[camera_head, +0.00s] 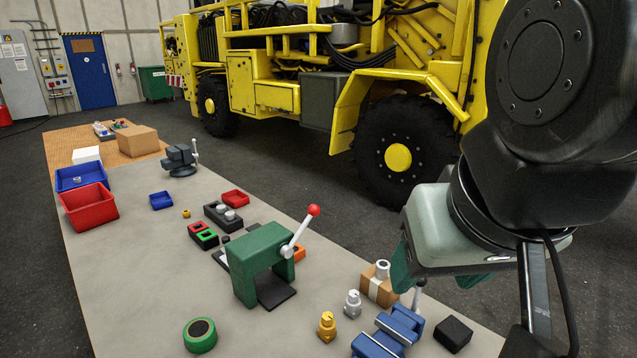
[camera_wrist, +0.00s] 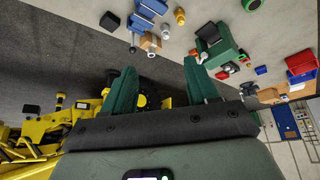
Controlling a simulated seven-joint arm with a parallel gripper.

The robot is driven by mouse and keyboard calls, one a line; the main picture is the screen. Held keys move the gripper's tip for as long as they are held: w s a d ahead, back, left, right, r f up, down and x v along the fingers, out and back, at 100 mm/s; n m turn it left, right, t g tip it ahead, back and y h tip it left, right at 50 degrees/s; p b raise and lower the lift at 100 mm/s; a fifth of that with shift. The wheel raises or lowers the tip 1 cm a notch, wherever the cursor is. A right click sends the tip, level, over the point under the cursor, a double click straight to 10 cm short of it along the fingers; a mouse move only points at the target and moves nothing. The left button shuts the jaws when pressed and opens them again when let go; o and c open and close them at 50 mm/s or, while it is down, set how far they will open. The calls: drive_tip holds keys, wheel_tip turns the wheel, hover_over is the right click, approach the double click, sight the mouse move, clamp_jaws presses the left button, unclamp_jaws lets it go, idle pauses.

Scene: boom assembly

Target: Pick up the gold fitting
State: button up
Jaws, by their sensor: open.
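The gold fitting (camera_head: 327,326) stands upright on the grey table near the front, left of the blue vise. It shows in the wrist view (camera_wrist: 180,16) near the top edge. A similar silver fitting (camera_head: 352,304) stands just behind it to the right. My gripper (camera_head: 442,278) is up to the right of the gold fitting, apart from it. In the wrist view its two green fingers (camera_wrist: 162,88) are spread with nothing between them. The fingertips are partly hidden in the head view.
A blue vise (camera_head: 388,333), a cardboard box (camera_head: 378,287) and a black block (camera_head: 453,332) stand beneath and near my gripper. A green press (camera_head: 262,262) with a red-knobbed lever stands left of the fittings. A green ring (camera_head: 200,336) lies at front left.

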sight(326, 323)
drive_tip(key=shift+f, duration=0.1)
drive_tip(key=w+d+f+n+g+h, duration=0.3)
drive_tip(key=w+f+n+g+h, duration=0.1)
drive_tip(key=w+f+n+h, duration=0.95)
drive_tip(key=w+a+f+n+t+y, duration=0.1)
drive_tip(key=a+f+n+t+y, duration=0.2)
drive_tip(key=f, duration=0.5)
drive_tip(key=w+a+f+n+t+y, duration=0.2)
drive_tip(key=a+f+n+t, duration=0.4)
drive_tip(key=f+n, duration=0.3)
drive_tip(key=w+a+f+n+t+y, duration=0.1)
drive_tip(key=a+f+n+t+y, duration=0.3)
drive_tip(key=f, duration=0.5)
drive_tip(key=shift+w+a+f+n+t, duration=0.15)
drive_tip(key=shift+a+n+t, duration=0.2)
drive_tip(key=shift+n+t, duration=0.4)
drive_tip(key=shift+w+a+f+n+t, duration=0.15)
drive_tip(key=shift+a+n+t, duration=0.15)
drive_tip(key=shift+n+t, duration=0.45)
drive_tip(key=x, duration=1)
drive_tip(key=shift+w+d+f, duration=0.1)
drive_tip(key=shift+w+f, duration=0.05)
drive_tip(key=shift+w, duration=0.1)
clamp_jaws()
